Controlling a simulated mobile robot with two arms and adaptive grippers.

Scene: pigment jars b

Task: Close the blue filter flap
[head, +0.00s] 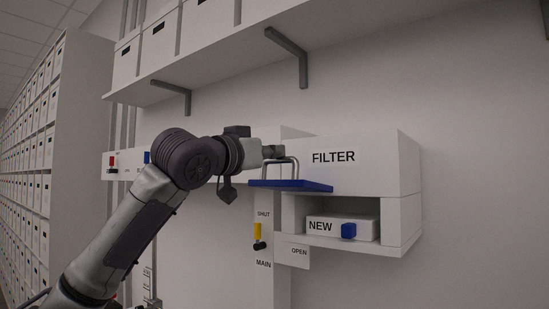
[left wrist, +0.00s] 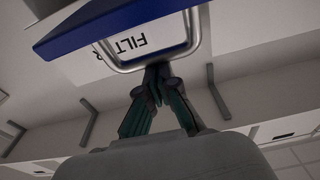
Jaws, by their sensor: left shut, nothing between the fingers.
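The blue filter flap (head: 300,186) sticks out roughly level from the white box marked FILTER (head: 370,172), so it stands open. A grey metal loop handle (head: 297,168) rises from the flap. My left gripper (head: 278,152) is at the top of this handle, shut and empty. In the left wrist view, the flap (left wrist: 105,22) is at the top, with the handle (left wrist: 206,38) below it. The closed fingertips (left wrist: 158,72) are right at the handle's bar; I cannot tell whether they touch it. My right gripper is not in view.
Below the flap, an open compartment holds a white block marked NEW (head: 365,228) with a blue knob (head: 348,231). A yellow lever (head: 258,231) sits between SHUT and MAIN labels. A shelf (head: 215,75) on brackets (head: 290,55) runs above my arm.

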